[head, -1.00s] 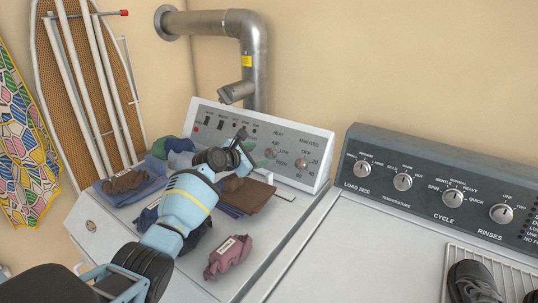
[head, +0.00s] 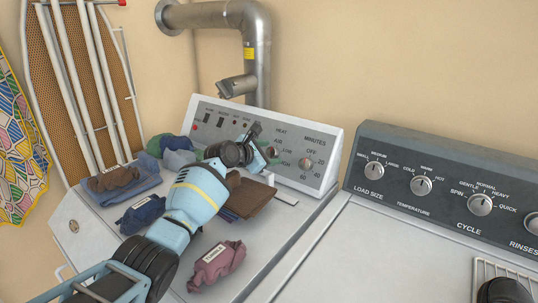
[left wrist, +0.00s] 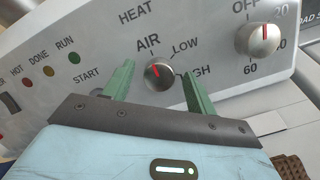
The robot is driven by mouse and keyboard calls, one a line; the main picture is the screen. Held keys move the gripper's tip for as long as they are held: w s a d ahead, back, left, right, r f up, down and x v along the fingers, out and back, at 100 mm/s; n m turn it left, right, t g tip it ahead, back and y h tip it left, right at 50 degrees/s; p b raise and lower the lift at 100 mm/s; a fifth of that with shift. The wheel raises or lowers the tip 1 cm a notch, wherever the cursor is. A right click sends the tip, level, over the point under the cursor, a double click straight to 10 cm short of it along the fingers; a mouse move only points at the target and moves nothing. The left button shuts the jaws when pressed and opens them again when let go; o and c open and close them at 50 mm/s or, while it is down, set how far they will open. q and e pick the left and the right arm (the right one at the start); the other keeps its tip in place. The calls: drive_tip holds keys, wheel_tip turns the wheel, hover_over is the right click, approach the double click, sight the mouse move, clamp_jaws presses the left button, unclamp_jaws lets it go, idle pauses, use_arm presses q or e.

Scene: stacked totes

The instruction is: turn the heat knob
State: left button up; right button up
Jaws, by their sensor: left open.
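The heat knob (left wrist: 158,74) is a small round silver knob with a red pointer line, on the grey panel of the left machine. In the left wrist view its pointer is towards AIR, with LOW and HIGH marked to its right. My left gripper (left wrist: 158,69) is open, with one green finger on each side of the knob; I cannot tell whether they touch it. In the head view the left gripper (head: 262,146) is at the panel and partly hides the heat knob. My right gripper is not in view.
A minutes knob (head: 305,163) sits right of the heat knob. Folded and bundled clothes (head: 217,264) lie on the machine's top under my arm. A metal duct (head: 256,60) rises behind the panel. A washer panel (head: 420,185) with several knobs stands to the right.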

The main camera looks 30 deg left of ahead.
use_arm(q)
drive_tip(key=shift+c, duration=0.4)
drive_tip(key=c, duration=0.9)
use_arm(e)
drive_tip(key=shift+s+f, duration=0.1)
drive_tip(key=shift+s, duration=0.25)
